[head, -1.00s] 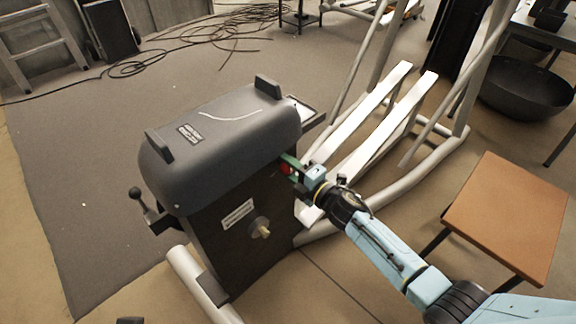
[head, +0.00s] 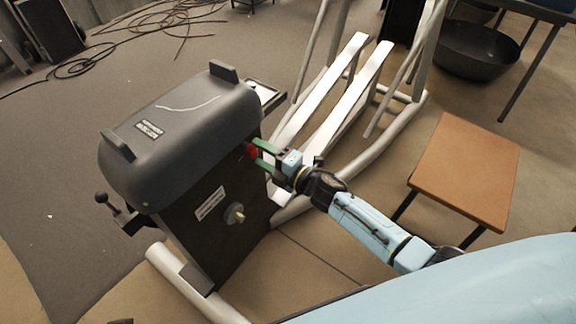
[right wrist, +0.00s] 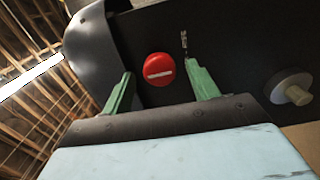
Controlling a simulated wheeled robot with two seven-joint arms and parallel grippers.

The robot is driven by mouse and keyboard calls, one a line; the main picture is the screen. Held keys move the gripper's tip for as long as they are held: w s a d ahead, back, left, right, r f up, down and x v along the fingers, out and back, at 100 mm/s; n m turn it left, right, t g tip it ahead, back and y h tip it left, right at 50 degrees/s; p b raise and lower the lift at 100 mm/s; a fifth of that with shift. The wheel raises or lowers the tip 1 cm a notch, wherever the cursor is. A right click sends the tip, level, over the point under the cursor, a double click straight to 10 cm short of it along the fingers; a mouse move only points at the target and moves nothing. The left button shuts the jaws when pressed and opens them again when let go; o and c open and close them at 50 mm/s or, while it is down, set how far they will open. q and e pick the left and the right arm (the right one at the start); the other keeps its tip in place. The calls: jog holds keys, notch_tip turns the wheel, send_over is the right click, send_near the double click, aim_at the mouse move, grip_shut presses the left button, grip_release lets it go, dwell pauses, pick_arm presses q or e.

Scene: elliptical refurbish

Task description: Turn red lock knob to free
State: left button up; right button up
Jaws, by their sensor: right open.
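The red lock knob (head: 252,151) is on the dark side panel of the elliptical's grey-covered housing (head: 182,122). In the right wrist view the knob (right wrist: 159,69) is a round red disc with a pale bar running nearly level across its face. My right gripper (head: 262,154) is open, its green fingers pointing at the panel. In the right wrist view its fingertips (right wrist: 160,76) stand apart to the left and right of the knob, neither visibly touching it. My left gripper is not in view.
A pale round knob (head: 235,214) sticks out lower on the same panel. A black lever (head: 104,199) juts from the housing's left end. White pedal rails (head: 335,100) stand behind my right gripper. A brown-topped stool (head: 466,170) stands to the right.

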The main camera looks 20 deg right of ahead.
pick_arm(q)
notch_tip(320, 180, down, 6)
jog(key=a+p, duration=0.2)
pick_arm(e)
jog(key=v, duration=1)
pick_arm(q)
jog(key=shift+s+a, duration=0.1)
pick_arm(e)
jog(key=shift+s+d, duration=0.1)
jog(key=shift+s, duration=0.05)
jog(key=s+d+f+m+g+h, duration=0.8)
jog(key=s+f+m+h, duration=0.4)
jog(key=m, duration=0.7)
pick_arm(q)
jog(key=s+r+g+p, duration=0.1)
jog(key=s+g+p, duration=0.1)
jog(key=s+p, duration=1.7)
jog(key=p, duration=0.7)
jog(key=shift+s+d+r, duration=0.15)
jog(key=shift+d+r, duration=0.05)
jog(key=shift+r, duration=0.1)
pick_arm(e)
jog(key=s+a+r+m+g+y, duration=0.1)
jog(key=s+g, duration=0.5)
jog(key=s, duration=2.3)
jog(key=shift+r+m+y, duration=0.15)
jog(key=shift+m+y, duration=0.35)
jog(key=shift+m, duration=0.6)
